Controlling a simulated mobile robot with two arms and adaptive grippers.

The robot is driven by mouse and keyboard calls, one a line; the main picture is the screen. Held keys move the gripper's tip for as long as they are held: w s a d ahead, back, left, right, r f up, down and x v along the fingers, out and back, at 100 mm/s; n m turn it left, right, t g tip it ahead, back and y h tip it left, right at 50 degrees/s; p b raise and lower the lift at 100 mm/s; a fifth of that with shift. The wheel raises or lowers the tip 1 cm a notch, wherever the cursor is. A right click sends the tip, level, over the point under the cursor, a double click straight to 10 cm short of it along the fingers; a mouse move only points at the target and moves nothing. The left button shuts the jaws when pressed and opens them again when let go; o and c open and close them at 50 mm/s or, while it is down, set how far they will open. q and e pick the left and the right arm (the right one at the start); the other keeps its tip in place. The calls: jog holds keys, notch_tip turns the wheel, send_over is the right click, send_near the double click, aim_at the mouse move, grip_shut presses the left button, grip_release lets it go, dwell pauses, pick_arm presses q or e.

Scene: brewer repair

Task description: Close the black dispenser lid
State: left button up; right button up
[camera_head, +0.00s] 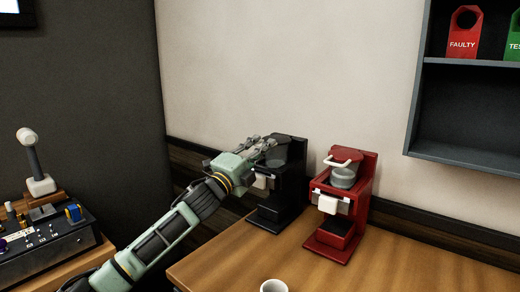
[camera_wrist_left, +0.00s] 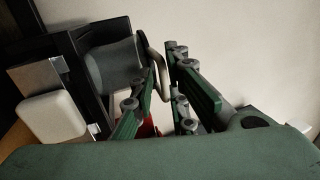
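The black dispenser (camera_head: 270,215) stands on the wooden table against the wall. My left gripper (camera_head: 268,143) is at its top and covers part of it, so how far its lid is open cannot be told. In the left wrist view the dispenser's black body (camera_wrist_left: 100,35) and a grey rounded cup-like part (camera_wrist_left: 113,66) are at the left. A pale curved handle (camera_wrist_left: 159,78) runs between the fingers of my left gripper (camera_wrist_left: 164,78), which stand apart with a gap. Contact with the handle is unclear. My right gripper is out of view.
A red dispenser (camera_head: 340,205) with a pale lid handle stands close to the right. A white cup (camera_head: 273,286) is at the table's front edge. A control panel (camera_head: 45,240) with a lever is at the left. A shelf (camera_head: 465,160) hangs at the right.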

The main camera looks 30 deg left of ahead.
pick_arm(q)
jog(key=shift+s, duration=0.15)
jog(key=v, duration=1.1)
jog(key=shift+s+f, duration=0.15)
jog(key=shift+s, duration=0.2)
jog(key=shift+a+f, duration=0.1)
